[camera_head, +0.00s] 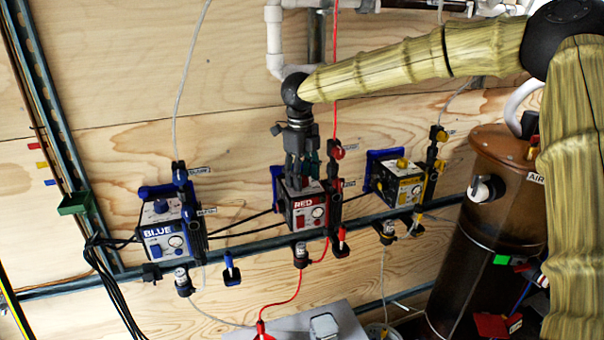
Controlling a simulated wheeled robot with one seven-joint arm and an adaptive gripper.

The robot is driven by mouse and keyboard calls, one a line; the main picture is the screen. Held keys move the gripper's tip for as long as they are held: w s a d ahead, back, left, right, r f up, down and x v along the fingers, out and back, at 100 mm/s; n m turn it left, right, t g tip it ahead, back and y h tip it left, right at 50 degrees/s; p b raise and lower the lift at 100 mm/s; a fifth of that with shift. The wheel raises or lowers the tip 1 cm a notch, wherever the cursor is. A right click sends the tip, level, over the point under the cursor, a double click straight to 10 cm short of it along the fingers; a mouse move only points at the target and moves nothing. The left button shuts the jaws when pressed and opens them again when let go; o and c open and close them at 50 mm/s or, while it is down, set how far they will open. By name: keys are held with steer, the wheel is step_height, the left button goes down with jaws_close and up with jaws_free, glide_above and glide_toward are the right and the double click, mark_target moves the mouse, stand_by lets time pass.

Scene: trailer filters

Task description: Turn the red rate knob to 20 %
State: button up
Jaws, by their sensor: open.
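The red pump box (305,211), labelled RED, is mounted at the middle of the wooden wall. I cannot tell whether the fingers touch or straddle the knob.
A blue pump box (165,238) is to the left and a yellow one (398,185) to the right. A brown AIR tank (490,245) stands at the right. Red tubing (297,285) hangs below the red box. A grey box (310,325) is at the bottom.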

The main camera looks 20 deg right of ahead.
steer(key=shift+c, duration=0.2)
steer(key=c, duration=1)
steer(key=shift+r+n+p, duration=0.15)
steer(key=shift+n+p, duration=0.15)
steer(key=shift+p, duration=0.25)
steer(key=shift+n+p, duration=0.4)
steer(key=shift+n, duration=0.1)
steer(key=o, duration=1)
steer(key=shift+d, duration=0.1)
steer(key=shift+o, duration=0.2)
